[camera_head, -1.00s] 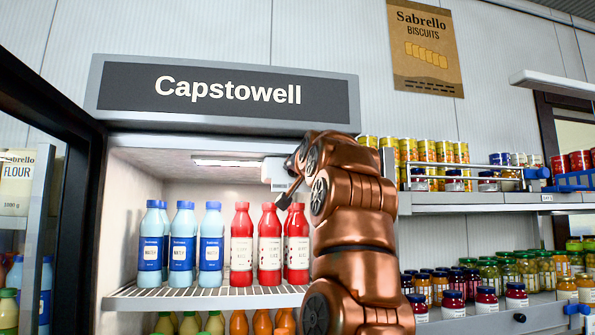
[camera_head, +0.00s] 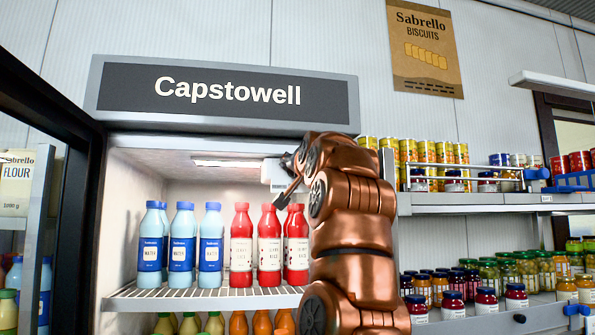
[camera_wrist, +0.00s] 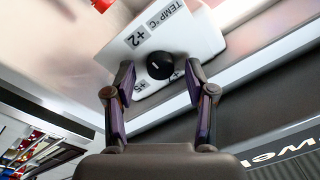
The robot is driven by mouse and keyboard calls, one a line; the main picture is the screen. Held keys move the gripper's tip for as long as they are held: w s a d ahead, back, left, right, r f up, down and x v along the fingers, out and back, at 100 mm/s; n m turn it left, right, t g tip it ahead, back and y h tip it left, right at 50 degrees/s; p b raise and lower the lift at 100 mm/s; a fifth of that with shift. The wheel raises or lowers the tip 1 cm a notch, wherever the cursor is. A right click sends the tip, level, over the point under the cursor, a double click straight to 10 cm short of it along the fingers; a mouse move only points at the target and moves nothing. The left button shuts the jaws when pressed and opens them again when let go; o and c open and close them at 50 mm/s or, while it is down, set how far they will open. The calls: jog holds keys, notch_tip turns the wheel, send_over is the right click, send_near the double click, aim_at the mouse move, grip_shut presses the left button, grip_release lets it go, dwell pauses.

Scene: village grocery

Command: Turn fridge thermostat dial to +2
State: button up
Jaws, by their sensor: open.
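The thermostat housing (camera_head: 272,173) is a white box under the fridge ceiling, partly hidden by my arm in the head view. In the wrist view the housing (camera_wrist: 205,32) carries a round black dial (camera_wrist: 159,65) with a short pale mark. "TEMP °C", +2, +5 and a partly hidden +7 are printed around the dial. I cannot tell for sure which number the mark faces. My gripper (camera_wrist: 159,74) is open, with one finger on each side of the dial and its tips close to it. No contact shows. In the head view my gripper (camera_head: 288,186) is partly hidden.
Blue-capped water bottles (camera_head: 181,240) and red bottles (camera_head: 269,245) stand on the wire shelf (camera_head: 200,300) below the thermostat. The open fridge door (camera_head: 50,95) is at left. Shelves of cans and jars (camera_head: 470,200) stand at right, beside my arm.

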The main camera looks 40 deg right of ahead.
jog(key=shift+r+n, duration=0.1)
jog(key=shift+n, duration=0.2)
jog(key=s+a+n+y+b, duration=0.1)
jog(key=s+a+n, duration=0.2)
jog(key=s+n, duration=0.65)
jog(key=w+a+f+n+g+y+b, duration=0.1)
jog(key=w+a+f+b, duration=0.1)
jog(key=f, duration=0.7)
jog(key=w+a+f+n+g+y+b, duration=0.1)
jog(key=w+a+f+g+b, duration=0.1)
jog(key=f, duration=0.8)
jog(key=w+a+f+n+g+y+b, duration=0.1)
jog(key=w+a+f+b, duration=0.3)
jog(key=f, duration=0.6)
jog(key=shift+g+y+b, duration=0.4)
jog(key=shift+g+b, duration=0.2)
jog(key=shift+b, duration=0.2)
jog(key=shift+f, duration=0.1)
